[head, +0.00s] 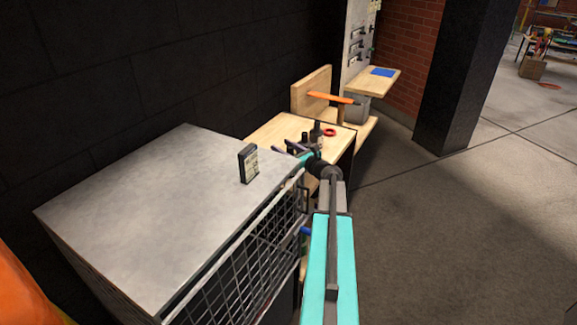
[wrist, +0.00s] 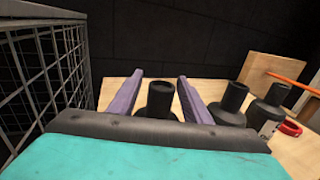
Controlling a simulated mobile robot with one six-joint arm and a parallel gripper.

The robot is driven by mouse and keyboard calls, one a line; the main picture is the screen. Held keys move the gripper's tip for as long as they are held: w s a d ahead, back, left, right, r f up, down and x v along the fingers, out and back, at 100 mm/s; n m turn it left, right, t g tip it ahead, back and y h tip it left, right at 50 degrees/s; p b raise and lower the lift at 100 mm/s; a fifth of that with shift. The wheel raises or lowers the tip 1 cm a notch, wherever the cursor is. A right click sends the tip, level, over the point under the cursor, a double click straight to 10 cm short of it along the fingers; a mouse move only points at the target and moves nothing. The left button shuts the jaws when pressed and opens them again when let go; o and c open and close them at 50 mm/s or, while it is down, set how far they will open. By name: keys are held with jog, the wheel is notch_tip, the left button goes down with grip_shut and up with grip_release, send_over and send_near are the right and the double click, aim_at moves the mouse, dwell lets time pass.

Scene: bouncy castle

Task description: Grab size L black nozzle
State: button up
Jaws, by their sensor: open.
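My gripper (wrist: 160,77) is open, its two purple fingers pointing over the wooden table. A black nozzle (wrist: 161,99) shows between the fingers in the wrist view, its lower part hidden by my wrist; I cannot tell whether the fingers reach around it. Two more black bottle-shaped nozzles stand to the right, one nearer the fingers (wrist: 231,103) and one further right (wrist: 268,108). No size mark is readable, so I cannot tell which is L. In the head view my gripper (head: 290,147) is small beside the dark nozzles (head: 316,133).
A red ring (head: 329,132) lies on the wooden table (head: 262,133) right of the nozzles. A grey-topped cabinet (head: 140,215) with a wire mesh side (head: 245,262) stands left of my arm, a small dark box (head: 248,163) on top. A dark wall is behind. Open floor lies right.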

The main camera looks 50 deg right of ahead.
dwell(0.4)
grip_shut()
dwell(0.4)
jog(key=r, duration=0.1)
jog(key=r+b, duration=0.1)
jog(key=r, duration=0.1)
jog(key=shift+s+a+r, duration=0.15)
jog(key=shift+s+r, duration=0.05)
jog(key=shift+s, duration=0.2)
jog(key=s+a+b, duration=0.1)
jog(key=s, duration=0.6)
jog(key=s+a+r+b, duration=0.1)
jog(key=s+b, duration=0.1)
jog(key=s, duration=0.6)
jog(key=shift+a+r, duration=0.3)
jog(key=shift+a, duration=0.1)
